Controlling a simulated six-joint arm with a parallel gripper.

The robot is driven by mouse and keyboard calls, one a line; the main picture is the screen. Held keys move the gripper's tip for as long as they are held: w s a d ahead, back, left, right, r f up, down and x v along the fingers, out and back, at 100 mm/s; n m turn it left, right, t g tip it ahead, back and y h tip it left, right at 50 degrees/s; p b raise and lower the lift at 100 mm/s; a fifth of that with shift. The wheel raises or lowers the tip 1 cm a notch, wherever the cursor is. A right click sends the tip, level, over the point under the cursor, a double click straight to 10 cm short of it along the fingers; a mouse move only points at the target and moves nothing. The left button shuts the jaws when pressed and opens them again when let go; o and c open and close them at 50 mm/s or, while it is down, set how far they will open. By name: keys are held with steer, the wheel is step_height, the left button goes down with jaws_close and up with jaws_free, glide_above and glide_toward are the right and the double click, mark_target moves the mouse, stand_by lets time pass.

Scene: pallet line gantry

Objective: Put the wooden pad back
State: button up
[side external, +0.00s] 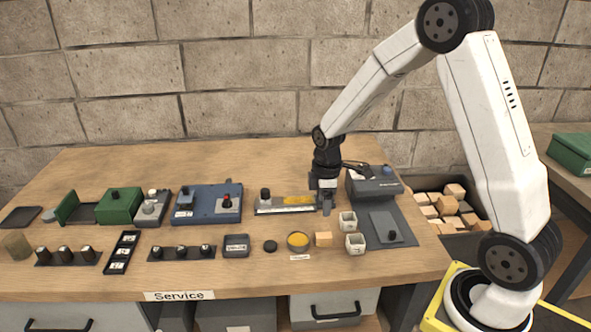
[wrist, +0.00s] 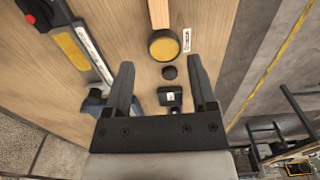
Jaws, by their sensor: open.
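A small light wooden block (side external: 323,239), the likely wooden pad, sits on the table just right of a round dark dish with a yellow top (side external: 298,241). In the wrist view the wooden piece (wrist: 159,13) shows at the top edge, partly cut off, beside the yellow-topped dish (wrist: 163,45). My gripper (side external: 326,204) is open and empty, above the table behind the block, near the right end of a ruler-like fixture with a yellow strip (side external: 299,200). In the wrist view my gripper's fingers (wrist: 161,65) stand apart with nothing between them.
A black puck (side external: 270,246) and a dark labelled box (side external: 236,245) lie left of the dish. Two white cups (side external: 355,243) and a grey device (side external: 374,183) are at the right. A dark bin (side external: 466,227) holds several wooden blocks.

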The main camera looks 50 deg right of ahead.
stand_by(0.4)
steer(key=s+a+r+m+t, duration=0.2)
steer(key=s+a+r+m, duration=0.2)
steer(key=s+a+m, duration=0.5)
steer(key=shift+s+a+t, duration=0.3)
steer(key=shift+s+a, duration=0.1)
steer(key=shift+s, duration=0.7)
steer(key=shift+r, duration=0.1)
